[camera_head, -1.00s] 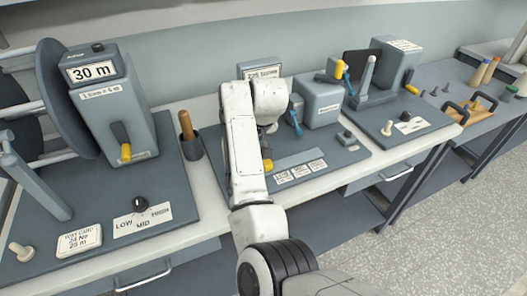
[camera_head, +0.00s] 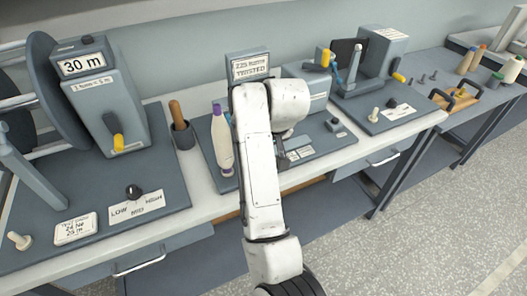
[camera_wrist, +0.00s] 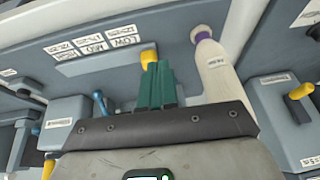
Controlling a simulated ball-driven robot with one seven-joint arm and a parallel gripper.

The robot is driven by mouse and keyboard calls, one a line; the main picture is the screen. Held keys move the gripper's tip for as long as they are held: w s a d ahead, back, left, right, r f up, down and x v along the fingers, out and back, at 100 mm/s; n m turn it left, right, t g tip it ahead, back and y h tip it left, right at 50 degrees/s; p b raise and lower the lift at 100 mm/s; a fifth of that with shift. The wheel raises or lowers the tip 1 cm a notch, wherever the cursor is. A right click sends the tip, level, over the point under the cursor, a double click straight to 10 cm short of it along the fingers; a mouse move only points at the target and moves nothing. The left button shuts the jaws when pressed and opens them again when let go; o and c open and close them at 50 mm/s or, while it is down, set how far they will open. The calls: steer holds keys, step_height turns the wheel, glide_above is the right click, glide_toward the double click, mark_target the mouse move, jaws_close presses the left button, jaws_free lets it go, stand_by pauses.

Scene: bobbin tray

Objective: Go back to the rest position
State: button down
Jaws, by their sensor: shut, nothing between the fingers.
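My gripper (camera_wrist: 157,72) shows in the wrist view with its green fingers together and nothing between them. A yellow knob (camera_wrist: 149,56) shows just beyond the fingertips; I cannot tell whether they touch it. In the head view my white arm (camera_head: 262,150) reaches over the middle station, and the fingers are hidden behind it. A pale bobbin with a purple top (camera_head: 221,142) stands left of my arm. It also shows in the wrist view (camera_wrist: 217,75), right of my fingers and apart from them.
The left station (camera_head: 90,200) carries a large wheel and a "30 m" box (camera_head: 100,95). A dark cup with a wooden handle (camera_head: 181,132) stands beside it. The right station (camera_head: 375,105) has levers and a peg. Open floor is at right.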

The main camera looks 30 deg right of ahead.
steer(key=shift+s, duration=0.7)
steer(key=s+d+f+g+h, duration=0.1)
steer(key=s+d+f, duration=0.4)
steer(key=s, duration=0.3)
steer(key=s+d+f+h, duration=0.1)
steer(key=s+d+f, duration=0.4)
steer(key=s+f, duration=0.15)
steer(key=s+a+f+g, duration=0.1)
steer(key=s+a+f, duration=0.1)
steer(key=s, duration=0.8)
steer(key=s+a+f+g+y, duration=0.1)
steer(key=s+f, duration=0.3)
steer(key=s, duration=0.7)
steer(key=shift+s+a+f+m+g, duration=0.15)
steer(key=shift+s+a+m+g, duration=0.2)
steer(key=shift+a, duration=0.25)
